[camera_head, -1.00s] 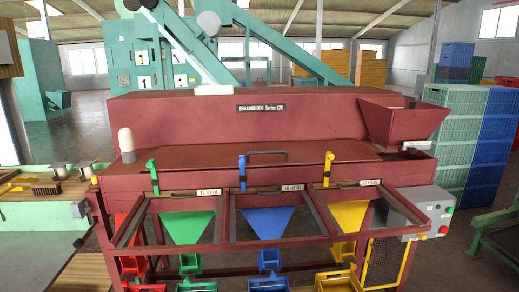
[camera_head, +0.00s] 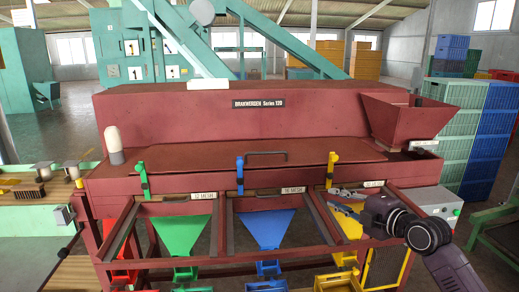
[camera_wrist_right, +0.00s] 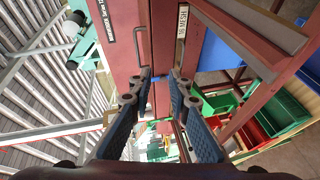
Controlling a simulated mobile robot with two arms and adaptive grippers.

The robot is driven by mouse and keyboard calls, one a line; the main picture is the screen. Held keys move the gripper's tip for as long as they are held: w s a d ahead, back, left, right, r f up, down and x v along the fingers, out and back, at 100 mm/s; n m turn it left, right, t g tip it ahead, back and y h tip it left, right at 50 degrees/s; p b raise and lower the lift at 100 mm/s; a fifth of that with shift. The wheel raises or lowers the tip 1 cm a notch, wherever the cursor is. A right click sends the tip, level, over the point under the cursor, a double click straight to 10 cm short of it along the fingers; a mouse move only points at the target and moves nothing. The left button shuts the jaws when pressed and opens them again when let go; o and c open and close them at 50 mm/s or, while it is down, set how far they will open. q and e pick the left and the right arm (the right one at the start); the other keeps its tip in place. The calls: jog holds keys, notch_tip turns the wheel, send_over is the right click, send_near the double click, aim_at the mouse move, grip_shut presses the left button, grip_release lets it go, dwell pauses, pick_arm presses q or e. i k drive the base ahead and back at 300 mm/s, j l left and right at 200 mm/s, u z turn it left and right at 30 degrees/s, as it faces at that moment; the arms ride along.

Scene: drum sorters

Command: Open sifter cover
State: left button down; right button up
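The sifter is a long dark red machine. Its flat cover (camera_head: 215,157) lies shut along the front top, with a dark bar handle (camera_head: 266,154) at its middle. Green (camera_head: 143,178), blue (camera_head: 240,175) and yellow (camera_head: 331,170) latches stand upright along the cover's front edge. My right gripper (camera_head: 335,203) is open and empty, in front of the machine below the yellow latch, apart from the cover. In the right wrist view its open fingers (camera_wrist_right: 162,76) show, with the handle (camera_wrist_right: 142,46) beyond them. My left gripper is out of view.
A hopper (camera_head: 407,118) sits on the machine's right end. A slanted frame (camera_head: 180,208) with green and blue chutes juts out in front. A grey control box (camera_head: 437,205) is behind my right arm. Stacked crates (camera_head: 468,125) stand at the right.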

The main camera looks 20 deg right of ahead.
aim_at(210, 157)
jog(key=i+j, duration=0.1)
jog(key=i, duration=0.4)
jog(key=i+j, duration=0.15)
jog(key=i, duration=0.3)
